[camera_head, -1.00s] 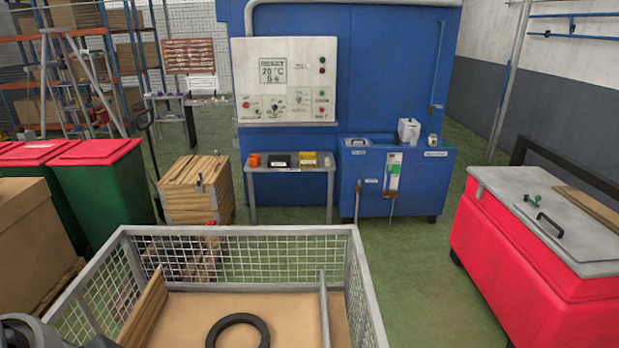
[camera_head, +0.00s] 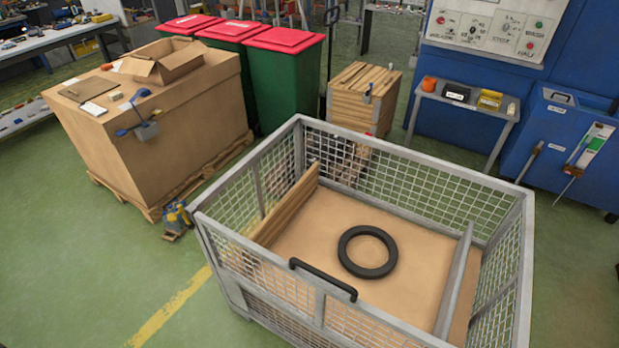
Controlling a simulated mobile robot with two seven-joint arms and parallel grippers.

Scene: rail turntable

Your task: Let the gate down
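A grey wire-mesh crate (camera_head: 524,230) stands in the middle of the head view, its walls all upright. Its near wall carries a black bar handle (camera_head: 323,279) on the top edge; this near panel looks like the gate, and it stands up. A black ring (camera_head: 367,251) lies flat on the brown floor inside. A wooden board (camera_head: 285,205) leans along the left inside wall, and a grey bar (camera_head: 454,283) slopes along the right inside. Neither of my grippers shows in the head view now.
A large brown box on a pallet (camera_head: 170,125) stands at the left, with a small blue and yellow item (camera_head: 176,218) on the floor beside it. Green bins with red lids (camera_head: 285,80) and a wooden crate (camera_head: 362,95) stand behind. Green floor is clear at the near left.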

